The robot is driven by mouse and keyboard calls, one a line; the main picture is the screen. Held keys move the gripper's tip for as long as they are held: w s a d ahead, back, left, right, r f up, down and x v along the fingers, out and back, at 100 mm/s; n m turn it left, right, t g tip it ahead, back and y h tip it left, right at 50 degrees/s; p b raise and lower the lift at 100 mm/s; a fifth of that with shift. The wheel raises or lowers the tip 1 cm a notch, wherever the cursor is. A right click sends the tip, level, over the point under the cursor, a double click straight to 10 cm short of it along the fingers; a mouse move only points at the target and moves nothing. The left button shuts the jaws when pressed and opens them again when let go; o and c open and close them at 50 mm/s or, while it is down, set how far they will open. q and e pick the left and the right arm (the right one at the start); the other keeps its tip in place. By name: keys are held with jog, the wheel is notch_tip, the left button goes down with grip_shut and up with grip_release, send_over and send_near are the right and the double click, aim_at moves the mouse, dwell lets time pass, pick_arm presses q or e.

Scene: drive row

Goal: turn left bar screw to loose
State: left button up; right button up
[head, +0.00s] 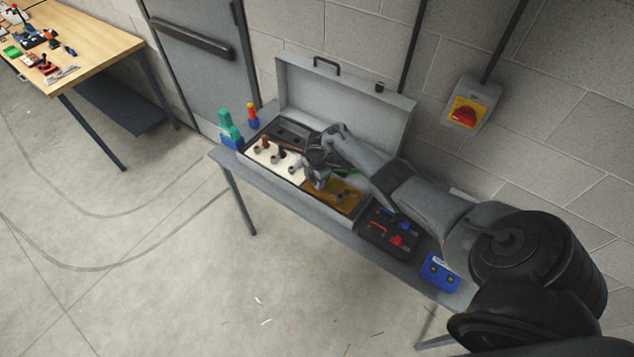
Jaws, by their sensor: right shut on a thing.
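An open grey case (278,187) stands on a narrow grey table. Inside it are a white panel with several dark knobs (277,153) on the left and a brownish-yellow plate (349,205) on the right. A small dark fitting (340,196) shows on the plate. My right gripper (317,184) reaches down from the right to the plate's left end. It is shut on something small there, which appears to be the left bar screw. The gripper hides the screw, and its turn position cannot be seen. My left gripper is not in view.
The raised case lid (345,95) stands behind. A black tray (378,240) with red and blue pieces and a blue box (440,271) lie right of the case. Green and blue bottles (229,127) stand left. A red switch (467,113) is on the wall.

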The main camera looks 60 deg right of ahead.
jog(key=shift+n, duration=0.5)
jog(key=o, duration=0.8)
jog(key=shift+c, duration=0.2)
notch_tip(320, 180, up, 11)
jog(key=p, duration=0.3)
jog(key=shift+f, duration=0.1)
